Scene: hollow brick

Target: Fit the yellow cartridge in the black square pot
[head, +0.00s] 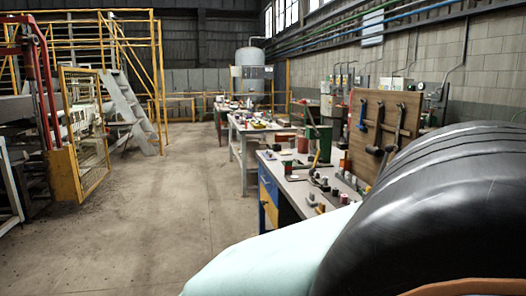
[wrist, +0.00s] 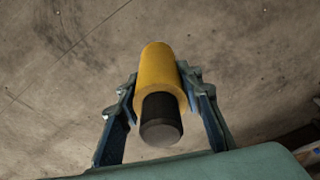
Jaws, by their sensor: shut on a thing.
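The yellow cartridge (wrist: 158,66) shows in the wrist view as a yellow cylinder with a narrower black end (wrist: 161,118) toward the camera. My gripper (wrist: 159,82) is shut on it, with one blue finger on each side of the yellow body. The grey floor is behind the cartridge in that view. I cannot make out the black square pot in either view. The head view does not show my gripper or the cartridge.
A pale teal surface (head: 270,255) and a large black rounded shape (head: 430,205) fill the lower right of the head view; I cannot tell what they are. Beyond stands a cluttered workbench (head: 272,170) with a tool board (head: 385,133). The concrete floor (head: 150,220) at left is clear.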

